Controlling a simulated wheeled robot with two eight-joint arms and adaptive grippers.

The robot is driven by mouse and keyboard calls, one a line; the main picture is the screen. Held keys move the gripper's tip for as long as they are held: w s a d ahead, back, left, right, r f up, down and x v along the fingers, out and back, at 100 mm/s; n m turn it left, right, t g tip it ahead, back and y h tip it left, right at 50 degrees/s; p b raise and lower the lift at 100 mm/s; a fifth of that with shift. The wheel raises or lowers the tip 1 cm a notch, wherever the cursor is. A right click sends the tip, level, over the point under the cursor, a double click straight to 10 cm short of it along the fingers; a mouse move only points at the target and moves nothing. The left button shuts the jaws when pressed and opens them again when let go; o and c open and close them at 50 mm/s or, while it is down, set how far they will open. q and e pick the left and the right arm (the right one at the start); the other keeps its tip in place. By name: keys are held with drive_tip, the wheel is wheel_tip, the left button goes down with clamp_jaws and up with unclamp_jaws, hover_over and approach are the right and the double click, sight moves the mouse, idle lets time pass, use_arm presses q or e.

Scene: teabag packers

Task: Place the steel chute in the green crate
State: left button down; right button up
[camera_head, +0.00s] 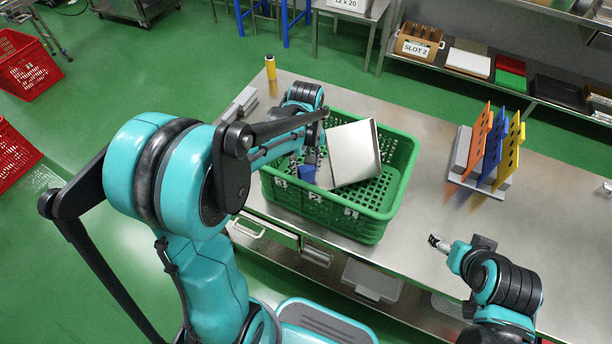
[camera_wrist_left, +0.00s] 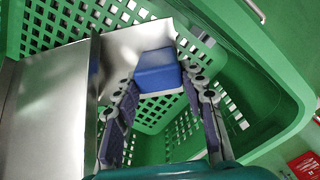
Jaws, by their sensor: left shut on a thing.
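The steel chute (camera_head: 356,150) is a bent, shiny metal sheet, tilted inside the green crate (camera_head: 372,229). My left gripper (camera_head: 308,160) reaches down into the crate's left part. In the left wrist view its fingers (camera_wrist_left: 158,88) are shut on the blue block, which appears to be the chute's grip. The chute's lower edge is partly hidden. My right gripper (camera_head: 438,243) is over the table right of the crate, apart from it; its jaws are too small to read.
The steel table (camera_head: 420,285) has free room right of the crate. A rack with orange, blue and yellow slotted plates (camera_head: 490,147) stands at right. A yellow cylinder (camera_head: 270,67) stands behind the crate. A shelf at the back holds trays and a SLOT 2 box (camera_head: 417,43).

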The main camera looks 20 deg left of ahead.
use_arm(q)
wheel_tip(320, 180, down, 4)
drive_tip(key=shift+f+b, duration=0.1)
drive_tip(key=shift+b, duration=0.65)
drive_tip(key=c, duration=0.9)
unclamp_jaws()
